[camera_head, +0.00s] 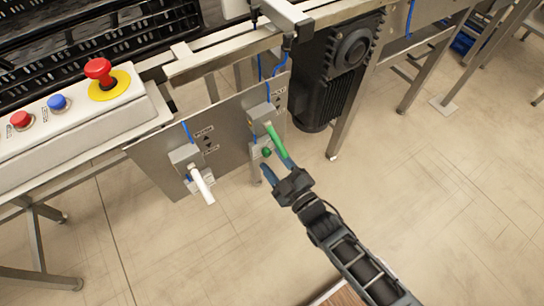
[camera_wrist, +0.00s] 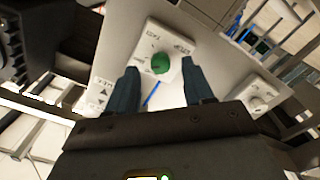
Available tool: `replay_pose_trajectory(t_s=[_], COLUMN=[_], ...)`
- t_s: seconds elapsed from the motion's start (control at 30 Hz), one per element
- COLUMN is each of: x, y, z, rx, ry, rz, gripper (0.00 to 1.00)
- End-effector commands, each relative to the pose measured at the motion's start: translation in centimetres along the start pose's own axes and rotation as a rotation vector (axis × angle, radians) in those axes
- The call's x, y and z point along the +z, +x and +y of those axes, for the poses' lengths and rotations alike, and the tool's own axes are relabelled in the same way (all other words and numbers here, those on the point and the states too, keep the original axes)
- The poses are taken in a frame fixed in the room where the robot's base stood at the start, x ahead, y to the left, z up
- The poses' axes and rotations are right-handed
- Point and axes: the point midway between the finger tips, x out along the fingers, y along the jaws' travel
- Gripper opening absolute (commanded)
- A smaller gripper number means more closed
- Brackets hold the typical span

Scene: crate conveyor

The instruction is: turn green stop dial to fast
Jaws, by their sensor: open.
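The green dial (camera_wrist: 160,63) sits on a white box (camera_wrist: 143,42) on the grey panel. In the wrist view its round green end shows between my two fingertips, with a gap on both sides. In the head view a long green part (camera_head: 274,137) shows on the right side of the panel, just beyond my fingers. My gripper (camera_head: 276,165) is open in front of the panel, its fingers pointing at the dial; they also show in the wrist view (camera_wrist: 162,72). Small labels by the dial are too blurred to read surely, so its setting cannot be told.
A second dial with a white handle (camera_head: 202,185) is on the panel's left; it also shows in the wrist view (camera_wrist: 258,103). A dark motor (camera_head: 335,65) hangs right of the panel. A red button (camera_head: 98,70) and a blue button (camera_head: 57,102) are on a box at left.

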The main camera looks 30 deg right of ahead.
Motion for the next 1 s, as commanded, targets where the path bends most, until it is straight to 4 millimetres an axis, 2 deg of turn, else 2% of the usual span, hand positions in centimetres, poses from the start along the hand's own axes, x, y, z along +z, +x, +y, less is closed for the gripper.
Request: replay_pose_trajectory(t_s=[0.2,0.5,1.0], x=[0.0,0.0,0.0], y=[1.8,1.9,1.9], z=[-0.1,-0.1,-0.1], rx=[-0.002,-0.002,-0.001], ry=[0.000,0.000,0.000], rz=[-0.001,-0.001,-0.001], gripper=[0.52,0.51,0.03])
